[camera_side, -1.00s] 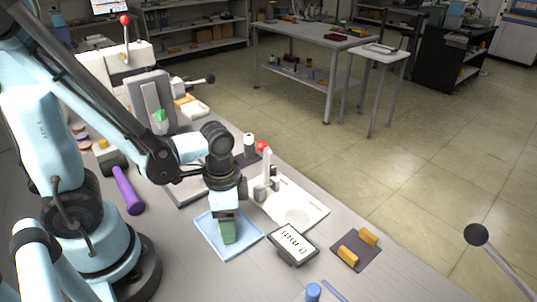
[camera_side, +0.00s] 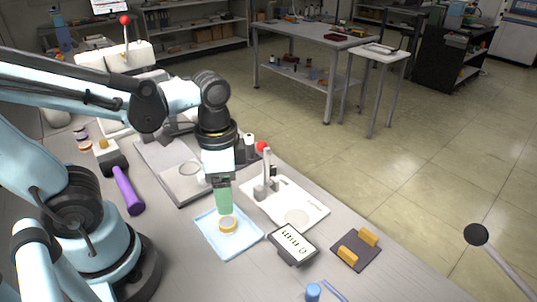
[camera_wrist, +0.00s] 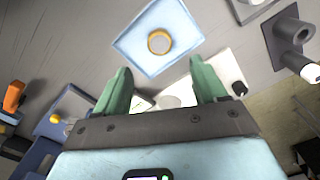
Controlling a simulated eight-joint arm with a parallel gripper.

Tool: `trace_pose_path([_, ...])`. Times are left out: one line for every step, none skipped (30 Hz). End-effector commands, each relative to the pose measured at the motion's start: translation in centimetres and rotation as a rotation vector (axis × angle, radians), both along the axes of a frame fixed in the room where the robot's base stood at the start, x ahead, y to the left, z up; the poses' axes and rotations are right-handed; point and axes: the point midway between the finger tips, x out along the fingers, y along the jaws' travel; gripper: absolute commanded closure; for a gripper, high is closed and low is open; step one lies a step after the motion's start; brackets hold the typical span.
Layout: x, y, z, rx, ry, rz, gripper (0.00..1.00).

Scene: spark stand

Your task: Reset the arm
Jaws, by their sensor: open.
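My gripper (camera_side: 223,197) is over the light blue tray (camera_side: 205,222), pointing down with its green fingers. In the wrist view the two green fingers (camera_wrist: 163,84) stand apart with nothing between them. A round yellow-rimmed piece with a pale top (camera_side: 228,224) lies on the tray, just below the fingertips in the side view. It also shows in the wrist view (camera_wrist: 159,42), near the middle of the tray (camera_wrist: 130,42) and clear of both fingers. My arm reaches in from the left.
A white plate with a red-knobbed lever stand (camera_side: 309,213) is right of the tray. A small display (camera_side: 292,243) and a dark pad with yellow blocks (camera_side: 356,251) are nearer the front. A purple-handled tool (camera_side: 129,191) lies at left. A grey plate (camera_side: 160,163) lies behind the tray.

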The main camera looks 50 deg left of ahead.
Motion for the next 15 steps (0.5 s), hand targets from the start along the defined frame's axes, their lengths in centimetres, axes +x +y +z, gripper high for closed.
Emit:
trace_pose_path([-0.1,0.0,0.6,0.0,0.0,0.0,0.29])
trace_pose_path([-0.1,0.0,0.9,0.0,0.0,0.0,0.29])
trace_pose_path([-0.1,0.0,1.3,0.0,0.0,0.0,0.29])
trace_pose_path([-0.1,0.0,1.6,0.0,0.0,0.0,0.29])
trace_pose_path([0.0,0.0,1.8,0.0,0.0,0.0,0.29])
trace_pose_path([0.0,0.0,2.2,0.0,0.0,0.0,0.29])
trace_pose_path([0.0,0.0,2.4,0.0,0.0,0.0,0.29])
trace_pose_path([0.0,0.0,2.6,0.0,0.0,0.0,0.29])
trace_pose_path([0.0,0.0,2.8,0.0,0.0,0.0,0.29])
trace_pose_path([0.0,0.0,2.9,0.0,0.0,0.0,0.29])
trace_pose_path([0.0,0.0,3.0,0.0,0.0,0.0,0.29])
trace_pose_path([0.0,0.0,3.1,-0.001,-0.003,0.003,0.29])
trace_pose_path([0.1,0.1,3.2,-0.002,-0.011,0.009,0.29])
trace_pose_path([0.2,0.1,3.2,-0.003,-0.024,0.021,0.29])
trace_pose_path([0.4,0.2,3.2,-0.007,-0.052,0.046,0.29])
